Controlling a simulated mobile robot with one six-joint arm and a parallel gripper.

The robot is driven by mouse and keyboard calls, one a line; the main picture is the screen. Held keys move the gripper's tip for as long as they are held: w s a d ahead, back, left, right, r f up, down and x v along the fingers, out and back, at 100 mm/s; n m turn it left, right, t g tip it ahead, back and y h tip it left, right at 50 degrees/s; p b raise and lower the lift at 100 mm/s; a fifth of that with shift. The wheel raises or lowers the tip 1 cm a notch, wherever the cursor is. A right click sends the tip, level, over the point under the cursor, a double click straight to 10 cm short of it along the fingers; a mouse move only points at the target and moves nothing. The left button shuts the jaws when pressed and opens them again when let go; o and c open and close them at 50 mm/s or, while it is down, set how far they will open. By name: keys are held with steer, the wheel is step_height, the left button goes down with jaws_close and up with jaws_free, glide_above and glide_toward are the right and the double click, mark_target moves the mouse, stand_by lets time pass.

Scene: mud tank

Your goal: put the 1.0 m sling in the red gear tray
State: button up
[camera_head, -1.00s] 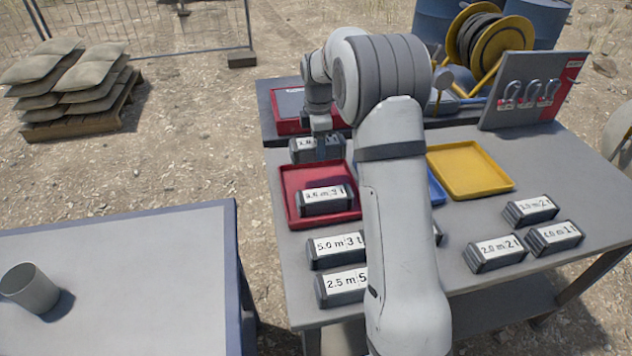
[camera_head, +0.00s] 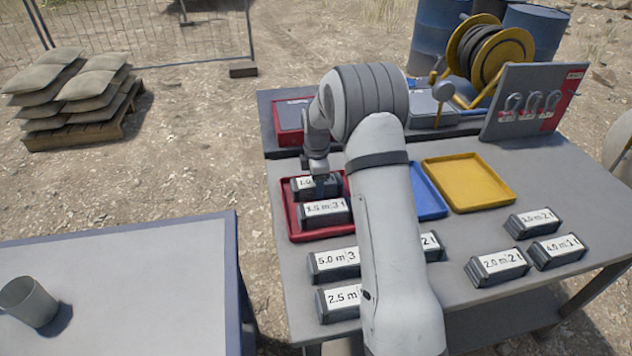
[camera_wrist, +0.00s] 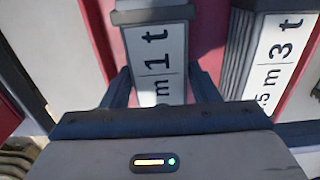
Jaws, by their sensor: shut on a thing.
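My gripper (camera_head: 320,181) is shut on the 1.0 m sling (camera_head: 304,184), a dark block with a white label. The sling is at the back part of the red gear tray (camera_head: 292,221). I cannot tell whether its underside touches the tray floor. In the wrist view the sling (camera_wrist: 158,55) sits between the two fingers (camera_wrist: 160,92), its label reading "m 1 t", with red tray surface on both sides. Another sling, labelled about 1.5 m 3 t (camera_head: 325,212), lies in the front of the same tray, beside the held one with a gap.
A blue tray (camera_head: 429,195), mostly behind my arm, and a yellow tray (camera_head: 468,182) stand to the right. Slings marked 5.0 m (camera_head: 333,262) and 2.5 m (camera_head: 340,302) lie in front of the red tray. Several more lie at the right. A red-edged case (camera_head: 290,123) stands behind.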

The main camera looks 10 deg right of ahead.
steer(key=shift+r, duration=0.1)
steer(key=shift+f, duration=0.2)
steer(key=o, duration=1.2)
steer(key=shift+r, duration=0.1)
